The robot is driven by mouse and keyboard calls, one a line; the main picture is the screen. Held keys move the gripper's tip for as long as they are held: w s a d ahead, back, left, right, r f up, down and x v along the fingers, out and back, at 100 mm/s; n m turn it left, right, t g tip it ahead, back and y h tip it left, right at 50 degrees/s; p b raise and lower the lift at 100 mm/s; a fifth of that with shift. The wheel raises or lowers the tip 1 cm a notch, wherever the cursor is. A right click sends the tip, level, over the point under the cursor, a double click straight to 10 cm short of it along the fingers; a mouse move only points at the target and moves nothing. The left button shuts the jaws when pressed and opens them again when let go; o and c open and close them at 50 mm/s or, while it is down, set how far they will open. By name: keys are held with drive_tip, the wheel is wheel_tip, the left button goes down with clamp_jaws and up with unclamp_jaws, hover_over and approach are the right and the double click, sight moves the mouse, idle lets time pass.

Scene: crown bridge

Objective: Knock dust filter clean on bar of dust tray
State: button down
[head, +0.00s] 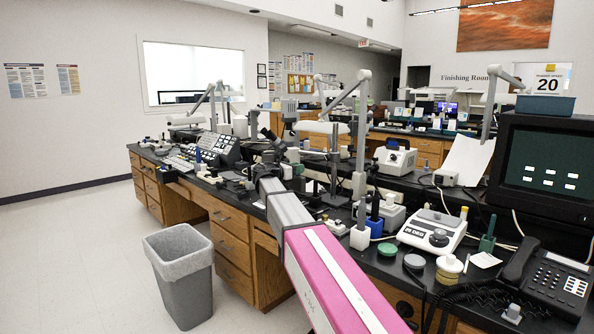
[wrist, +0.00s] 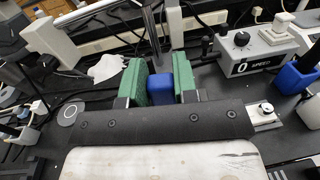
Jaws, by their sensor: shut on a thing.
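My gripper shows in the wrist view (wrist: 161,86), its two green-padded fingers pointing away over the black bench. The fingers are shut on a small blue block (wrist: 158,90), which I take to be the dust filter; only part of it shows between the pads. My gripper's dark, screwed body fills the lower wrist view. In the head view my pink and grey arm reaches over the bench, and I cannot make out the gripper or the block there. I cannot pick out the dust tray or its bar in either view.
A metal post stands just beyond the fingers. A speed control box (wrist: 262,52) and a blue container (wrist: 294,78) are to the right. The black benchtop is crowded with lamps, cables and a telephone (head: 545,280). A grey bin (head: 183,285) stands on the open floor.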

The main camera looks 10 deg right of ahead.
sight(295, 187)
drive_tip(key=shift+f, duration=2.2)
drive_tip(key=shift+f, duration=0.1)
idle(0.6)
drive_tip(key=shift+f, duration=1.9)
drive_tip(key=shift+r, duration=2.1)
